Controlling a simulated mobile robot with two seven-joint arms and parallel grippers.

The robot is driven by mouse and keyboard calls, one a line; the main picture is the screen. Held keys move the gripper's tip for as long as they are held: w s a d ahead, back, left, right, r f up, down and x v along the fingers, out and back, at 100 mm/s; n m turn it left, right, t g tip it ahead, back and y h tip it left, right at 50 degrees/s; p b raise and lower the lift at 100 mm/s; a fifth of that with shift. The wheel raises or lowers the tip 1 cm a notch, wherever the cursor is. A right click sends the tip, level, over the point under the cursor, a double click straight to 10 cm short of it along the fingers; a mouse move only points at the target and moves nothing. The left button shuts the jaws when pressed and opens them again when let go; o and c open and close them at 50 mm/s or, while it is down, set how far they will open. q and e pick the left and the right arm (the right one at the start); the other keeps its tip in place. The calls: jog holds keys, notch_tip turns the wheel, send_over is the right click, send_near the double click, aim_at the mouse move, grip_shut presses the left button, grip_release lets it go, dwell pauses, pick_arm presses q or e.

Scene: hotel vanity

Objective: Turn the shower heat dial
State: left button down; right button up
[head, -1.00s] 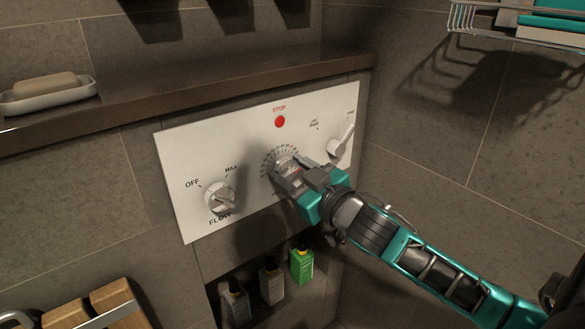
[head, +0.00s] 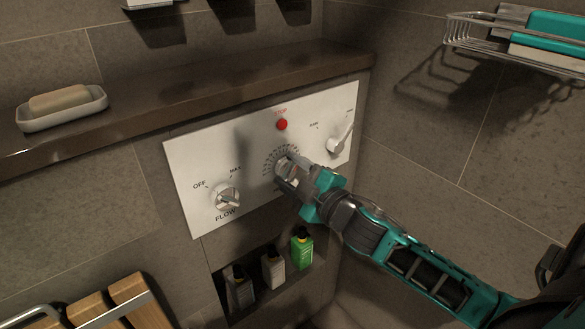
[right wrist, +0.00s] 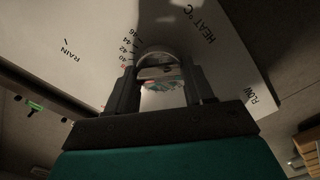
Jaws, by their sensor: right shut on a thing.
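The heat dial (head: 283,166) is a silver knob with a ring of numbers, in the middle of the white control panel (head: 255,195). My right gripper (head: 291,172) is shut on the heat dial and hides much of it. In the right wrist view, the dial (right wrist: 160,70) sits between the two fingers of my right gripper (right wrist: 160,88). The "HEAT °C" label and the numbers 40 to 46 show beside it. My left gripper is not in view.
The flow knob (head: 226,198) is left of the heat dial; a lever knob (head: 340,145) is to its right. A red stop button (head: 282,124) is above. Bottles, including a green one (head: 302,248), stand in a niche below. A soap dish (head: 60,115) rests on the ledge.

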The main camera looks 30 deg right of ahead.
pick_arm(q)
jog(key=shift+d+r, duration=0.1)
pick_arm(e)
jog(key=shift+a, duration=0.1)
dwell(0.3)
jog(key=o, duration=1)
jog(key=shift+o, duration=0.2)
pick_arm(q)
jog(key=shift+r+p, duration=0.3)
pick_arm(e)
jog(key=s+d, duration=0.1)
jog(key=s, duration=1.2)
jog(key=shift+w, duration=0.1)
pick_arm(q)
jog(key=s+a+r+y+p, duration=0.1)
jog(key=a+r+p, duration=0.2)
jog(key=p, duration=0.7)
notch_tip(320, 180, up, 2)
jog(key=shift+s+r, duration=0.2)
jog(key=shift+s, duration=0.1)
pick_arm(e)
jog(key=s+a+f+m+g, duration=0.2)
jog(key=a+f+m+g, duration=0.1)
jog(key=a+f, duration=0.3)
jog(key=s+a+f+m+g, duration=0.2)
jog(key=a+f+m+g, duration=0.2)
jog(key=a+f+m, duration=0.2)
jog(key=shift+s+a+f+y, duration=0.3)
jog(key=shift+s+a+f, duration=0.05)
jog(key=shift+s+a, duration=0.05)
